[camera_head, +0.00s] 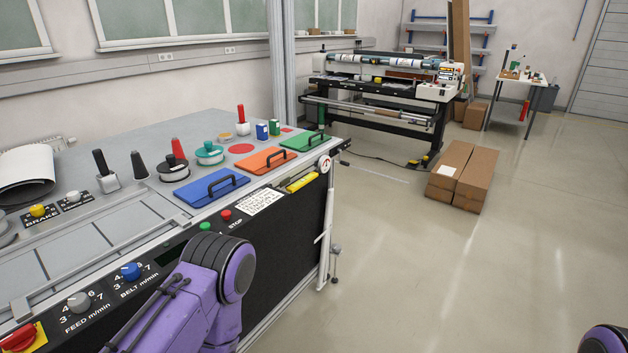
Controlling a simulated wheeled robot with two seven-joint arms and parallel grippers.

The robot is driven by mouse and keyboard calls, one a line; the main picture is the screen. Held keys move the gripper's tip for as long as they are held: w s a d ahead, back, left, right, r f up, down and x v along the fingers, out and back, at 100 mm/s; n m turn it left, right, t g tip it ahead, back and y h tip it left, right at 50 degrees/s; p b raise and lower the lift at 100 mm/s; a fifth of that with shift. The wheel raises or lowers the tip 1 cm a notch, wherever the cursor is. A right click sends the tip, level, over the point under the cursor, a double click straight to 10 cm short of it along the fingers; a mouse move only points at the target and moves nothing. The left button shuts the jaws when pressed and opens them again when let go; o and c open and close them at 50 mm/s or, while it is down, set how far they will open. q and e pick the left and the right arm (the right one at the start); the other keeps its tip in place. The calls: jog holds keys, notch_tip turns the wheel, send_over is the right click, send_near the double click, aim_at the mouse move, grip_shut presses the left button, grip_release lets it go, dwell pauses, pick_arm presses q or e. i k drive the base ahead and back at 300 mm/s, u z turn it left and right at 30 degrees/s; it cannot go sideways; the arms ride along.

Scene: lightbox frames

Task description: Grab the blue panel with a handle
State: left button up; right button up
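The blue panel (193,193) lies flat on the top of the grey machine table (75,225), near its front edge, with a black bar handle (222,185) standing up on it. An orange panel (256,166) and a green panel (300,146), each with a similar black handle, lie to its right in a row. A purple part of my arm shows at the lower left, in front of the machine and below the blue panel. Another bit of purple arm shows at the bottom right corner. Neither gripper's fingers are in view.
Cardboard boxes (462,175) lie on the floor at right. The floor to the machine's right is open.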

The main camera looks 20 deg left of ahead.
aim_at(199, 194)
jog(key=z, duration=0.7)
jog(key=i, duration=1.6)
jog(key=u, duration=2.2)
